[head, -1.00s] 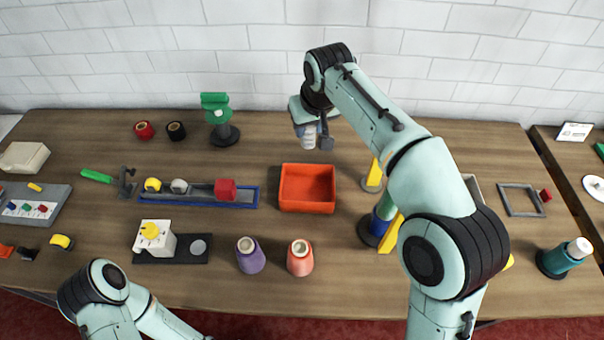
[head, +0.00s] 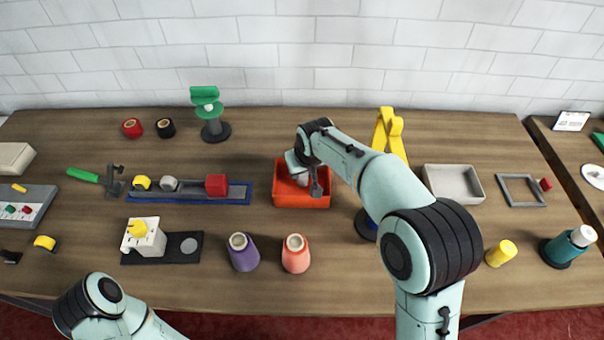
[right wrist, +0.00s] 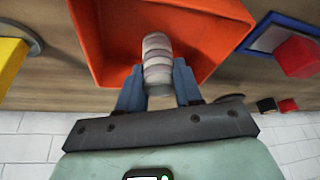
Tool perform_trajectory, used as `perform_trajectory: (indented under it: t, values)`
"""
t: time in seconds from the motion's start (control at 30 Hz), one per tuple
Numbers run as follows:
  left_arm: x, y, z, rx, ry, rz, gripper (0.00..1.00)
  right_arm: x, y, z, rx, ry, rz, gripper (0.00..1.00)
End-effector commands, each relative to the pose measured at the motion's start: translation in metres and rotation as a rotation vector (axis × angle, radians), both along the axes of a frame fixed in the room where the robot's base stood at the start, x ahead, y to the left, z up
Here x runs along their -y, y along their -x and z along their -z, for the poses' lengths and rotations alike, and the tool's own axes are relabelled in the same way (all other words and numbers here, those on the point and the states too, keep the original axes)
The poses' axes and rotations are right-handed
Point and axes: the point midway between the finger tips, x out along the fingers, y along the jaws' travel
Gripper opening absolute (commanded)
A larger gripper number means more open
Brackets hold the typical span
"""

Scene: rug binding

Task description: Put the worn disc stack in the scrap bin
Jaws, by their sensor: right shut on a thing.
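The worn disc stack (right wrist: 157,62) is a short column of grey-white discs. My right gripper (right wrist: 158,88) is shut on it, one finger on each side, in the right wrist view. The scrap bin appears to be the orange open box (head: 302,200) at the middle of the table. In the head view my right gripper (head: 303,178) is over the bin's back part, and the stack is mostly hidden by it. In the right wrist view the stack is in front of the orange bin (right wrist: 110,55); I cannot tell whether it touches the floor. My left gripper is out of view.
A blue tray (head: 240,194) with a red block (head: 216,184) stands left of the bin. Purple (head: 243,252) and orange (head: 295,254) cones stand in front. A yellow stand (head: 388,135) and a pale tray (head: 454,183) are to the right.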

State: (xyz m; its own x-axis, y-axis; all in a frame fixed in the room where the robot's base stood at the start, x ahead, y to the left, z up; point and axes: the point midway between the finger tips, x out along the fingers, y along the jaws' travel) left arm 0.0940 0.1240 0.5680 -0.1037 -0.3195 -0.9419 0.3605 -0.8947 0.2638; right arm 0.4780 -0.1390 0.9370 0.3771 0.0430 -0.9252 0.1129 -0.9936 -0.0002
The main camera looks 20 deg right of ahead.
Motion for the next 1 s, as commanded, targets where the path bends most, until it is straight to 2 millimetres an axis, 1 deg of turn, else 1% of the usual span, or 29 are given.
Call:
perform_trajectory:
  t: [0.03, 0.13, 0.4, 0.53, 0.57, 0.6, 0.63, 0.9, 1.0]
  values:
    - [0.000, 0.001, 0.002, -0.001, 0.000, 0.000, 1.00, 0.001, 0.000, 0.009, -0.003, 0.001, 0.000, 0.03]
    - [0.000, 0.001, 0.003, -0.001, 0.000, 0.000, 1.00, 0.001, 0.000, 0.017, -0.001, 0.001, 0.000, 0.03]
    - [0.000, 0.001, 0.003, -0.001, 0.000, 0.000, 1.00, 0.000, 0.000, 0.018, 0.001, 0.000, 0.000, 0.03]
    - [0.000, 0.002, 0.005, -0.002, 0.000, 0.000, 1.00, 0.000, 0.000, 0.022, 0.000, 0.000, 0.000, 0.03]
    - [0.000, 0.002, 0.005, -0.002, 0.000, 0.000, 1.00, 0.000, 0.000, 0.021, 0.001, 0.000, 0.000, 0.41]
    - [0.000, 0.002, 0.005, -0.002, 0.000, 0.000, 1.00, 0.000, 0.000, 0.021, 0.001, 0.000, 0.000, 0.54]
    - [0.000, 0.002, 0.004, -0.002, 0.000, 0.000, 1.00, 0.000, 0.000, 0.021, 0.001, 0.000, 0.000, 0.60]
    - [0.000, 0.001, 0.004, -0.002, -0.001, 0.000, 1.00, 0.000, 0.000, 0.020, 0.001, 0.000, 0.000, 0.60]
    - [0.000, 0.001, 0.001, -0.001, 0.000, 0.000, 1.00, 0.000, 0.000, 0.014, 0.002, -0.001, 0.000, 0.60]
